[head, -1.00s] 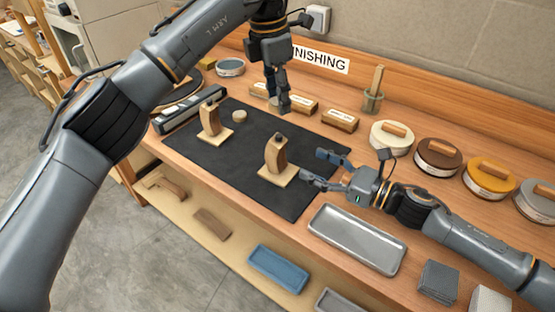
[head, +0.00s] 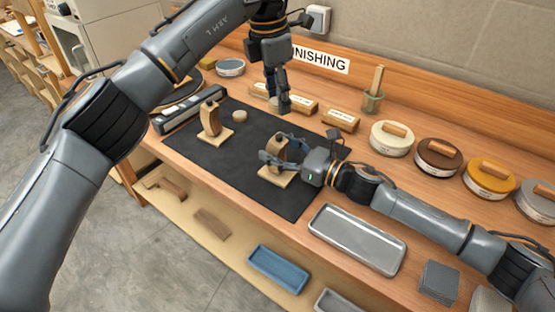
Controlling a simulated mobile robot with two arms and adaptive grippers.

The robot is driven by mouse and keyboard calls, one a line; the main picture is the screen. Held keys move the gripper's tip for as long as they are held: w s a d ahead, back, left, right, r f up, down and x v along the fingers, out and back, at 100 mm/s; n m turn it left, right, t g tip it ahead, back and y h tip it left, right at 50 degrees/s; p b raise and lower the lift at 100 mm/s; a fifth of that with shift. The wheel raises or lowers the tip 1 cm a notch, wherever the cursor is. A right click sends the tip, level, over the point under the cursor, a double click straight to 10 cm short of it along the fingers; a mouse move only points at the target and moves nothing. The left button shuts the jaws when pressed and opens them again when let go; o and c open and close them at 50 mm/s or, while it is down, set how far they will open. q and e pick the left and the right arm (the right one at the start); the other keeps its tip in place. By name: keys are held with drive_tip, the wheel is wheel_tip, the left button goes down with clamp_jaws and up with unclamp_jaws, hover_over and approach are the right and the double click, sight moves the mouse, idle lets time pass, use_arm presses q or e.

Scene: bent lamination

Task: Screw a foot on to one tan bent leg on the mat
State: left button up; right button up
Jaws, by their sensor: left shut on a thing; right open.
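Two tan bent legs stand upright on pale square bases on the black mat (head: 255,190). The left leg (head: 209,122) stands clear. The right leg (head: 275,154) is partly hidden by my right gripper (head: 272,147), whose open fingers reach around its upper part; contact cannot be told. A round tan foot (head: 239,116) lies on the mat between the legs and behind them. My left gripper (head: 279,105) points down at the mat's back edge, shut on what looks like another small round foot, mostly hidden by its fingers.
Labelled wooden blocks (head: 340,119) and round lidded tins (head: 391,139) line the back of the bench. A grey tray (head: 357,240) lies at the front right. A long dark tool (head: 188,109) lies along the mat's left edge. The mat's front part is clear.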

clamp_jaws()
use_arm(q)
hover_over(279, 135)
drive_tip(key=shift+s+f, duration=0.15)
drive_tip(key=shift+f, duration=2.35)
drive_tip(key=shift+a, duration=0.1)
drive_tip(key=shift+f, duration=0.9)
drive_tip(key=shift+f, duration=0.55)
drive_tip(key=shift+c, duration=0.2)
